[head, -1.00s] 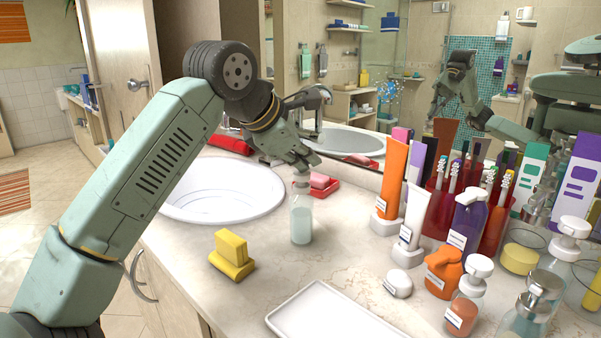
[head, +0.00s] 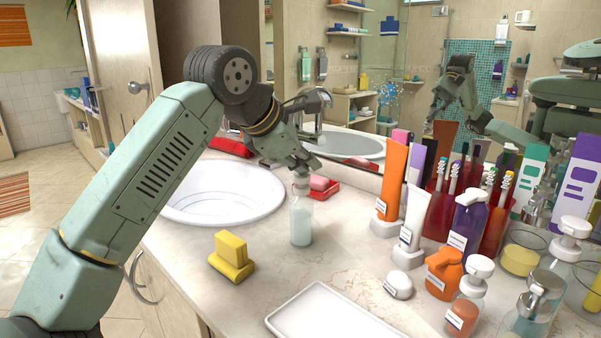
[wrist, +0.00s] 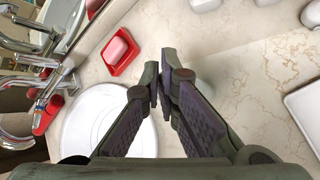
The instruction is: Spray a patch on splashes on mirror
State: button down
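The clear bottle of pale bluish liquid (head: 301,222) stands upright on the counter, right of the sink. My gripper (head: 306,165) is at the bottle's top, pointing down. The bottle's head is largely hidden by the fingers. In the wrist view my gripper's fingertips (wrist: 163,75) are close together, with a narrow dark gap; whether they grip the bottle's head is unclear. Part of the pale bottle (wrist: 207,76) shows behind the right finger. The mirror (head: 345,75) runs behind the counter. A blue splash patch (head: 388,92) shows on it, behind and right of my gripper.
A red soap dish (head: 330,193) is close behind the bottle. The white sink (head: 220,190) is left, a yellow sponge-like block (head: 231,257) in front. A white tray (head: 325,318) lies near the front edge. Tubes, bottles and a red brush holder (head: 438,215) crowd the right.

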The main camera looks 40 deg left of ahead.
aim_at(304, 176)
jog(key=shift+a+f, duration=0.1)
jog(key=shift+f, duration=0.2)
notch_tip(304, 176, up, 6)
jog(key=p, duration=0.4)
jog(key=shift+w+r+p, duration=0.1)
jog(key=shift+r+p, duration=0.1)
jog(key=shift+p, duration=0.15)
dwell(0.6)
